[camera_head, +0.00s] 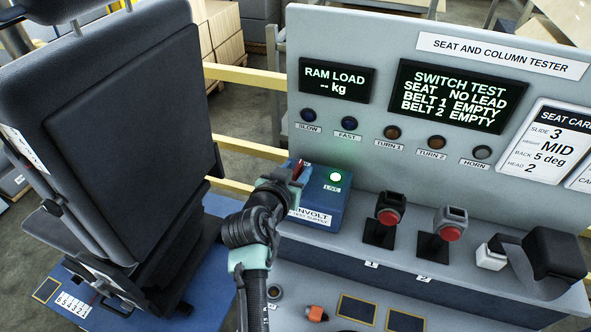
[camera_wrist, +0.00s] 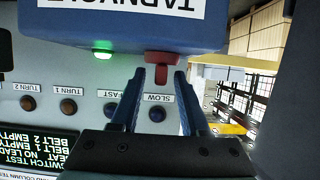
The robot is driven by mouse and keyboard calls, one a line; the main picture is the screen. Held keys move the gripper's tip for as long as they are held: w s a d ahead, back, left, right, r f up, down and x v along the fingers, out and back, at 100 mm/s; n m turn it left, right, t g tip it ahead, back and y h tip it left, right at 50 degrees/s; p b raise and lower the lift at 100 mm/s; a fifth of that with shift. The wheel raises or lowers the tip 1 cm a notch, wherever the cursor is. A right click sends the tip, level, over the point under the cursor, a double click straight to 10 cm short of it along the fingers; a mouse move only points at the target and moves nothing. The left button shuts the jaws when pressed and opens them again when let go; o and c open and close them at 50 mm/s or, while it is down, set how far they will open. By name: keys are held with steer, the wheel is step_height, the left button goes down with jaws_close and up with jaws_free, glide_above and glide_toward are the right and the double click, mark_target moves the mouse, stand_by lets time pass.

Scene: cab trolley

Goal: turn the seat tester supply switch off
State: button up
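The seat tester supply is a blue box (camera_head: 318,212) on the grey bench, with its label partly hidden by my arm. Its green lamp (camera_head: 336,177), marked LIVE, is lit; it also glows in the wrist view (camera_wrist: 102,51). The red switch lever (camera_head: 298,170) is at the box's left side, partly behind my gripper (camera_head: 288,180). In the wrist view, which is upside down, the red lever (camera_wrist: 160,57) shows on the blue box (camera_wrist: 210,35). My gripper (camera_wrist: 160,88) is open, one finger on each side of the lever's line. I cannot tell whether the fingers touch it.
The tester panel (camera_head: 400,45) stands behind, with lamps and two displays. Two buckles with red buttons (camera_head: 388,217) stand right of the box, and a black part (camera_head: 553,255) lies farther right. A dark seat (camera_head: 130,130) is at the left. Yellow rails (camera_head: 245,77) run behind.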

jaws_close()
